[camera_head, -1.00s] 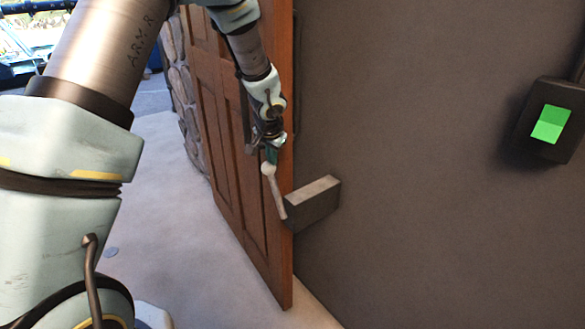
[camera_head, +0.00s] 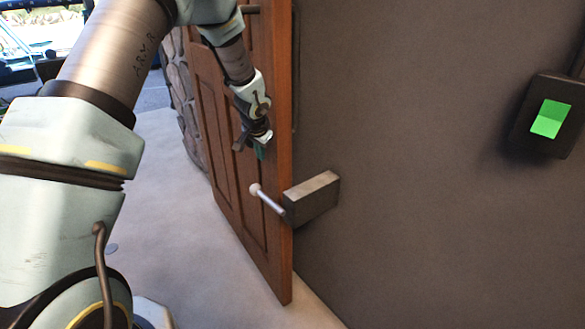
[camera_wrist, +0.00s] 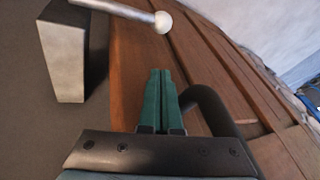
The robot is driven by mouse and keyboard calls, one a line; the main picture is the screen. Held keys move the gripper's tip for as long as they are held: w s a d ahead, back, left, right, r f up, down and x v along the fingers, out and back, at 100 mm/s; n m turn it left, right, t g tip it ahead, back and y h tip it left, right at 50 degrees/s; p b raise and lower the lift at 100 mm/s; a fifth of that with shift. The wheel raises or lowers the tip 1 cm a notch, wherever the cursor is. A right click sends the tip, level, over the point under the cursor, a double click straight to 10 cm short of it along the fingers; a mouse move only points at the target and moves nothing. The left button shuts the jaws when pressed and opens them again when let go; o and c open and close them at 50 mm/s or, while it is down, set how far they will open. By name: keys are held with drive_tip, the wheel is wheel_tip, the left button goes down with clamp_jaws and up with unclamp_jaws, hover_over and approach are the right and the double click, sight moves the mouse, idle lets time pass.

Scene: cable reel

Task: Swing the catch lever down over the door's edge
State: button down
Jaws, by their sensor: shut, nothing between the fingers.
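The catch lever (camera_head: 268,201) is a pale rod with a round knob, sticking out of a grey block on the wall. It slants up and left across the face of the wooden door (camera_head: 262,235), near its edge. In the wrist view the lever (camera_wrist: 122,10) and its knob lie above my fingertips, with the grey block (camera_wrist: 64,52) at left. My gripper (camera_head: 260,152) is above the knob in the head view, apart from it. Its green fingers (camera_wrist: 159,75) are shut together with nothing between them, in front of the door.
A dark bar handle (camera_wrist: 215,105) on the door is close to the right of my fingers. The grey wall (camera_head: 430,200) carries a black box with a green panel (camera_head: 550,119). Clear floor (camera_head: 165,215) lies left of the door, by a stone wall.

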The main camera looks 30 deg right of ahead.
drive_tip(key=shift+r, duration=0.1)
drive_tip(key=b+v, duration=0.2)
drive_tip(key=v, duration=0.8)
drive_tip(key=shift+s+r, duration=0.2)
drive_tip(key=s+a+n+g+y, duration=0.1)
drive_tip(key=s+a+n, duration=0.15)
drive_tip(key=a, duration=0.65)
drive_tip(key=s+a+n+y, duration=0.1)
drive_tip(key=s+a+n, duration=0.15)
drive_tip(key=a, duration=0.75)
drive_tip(key=s+a+n+g, duration=0.2)
drive_tip(key=s+a+n, duration=0.4)
drive_tip(key=s+a, duration=0.6)
drive_tip(key=shift+s+a+f, duration=0.25)
drive_tip(key=shift+a+f, duration=0.15)
drive_tip(key=shift+a, duration=0.3)
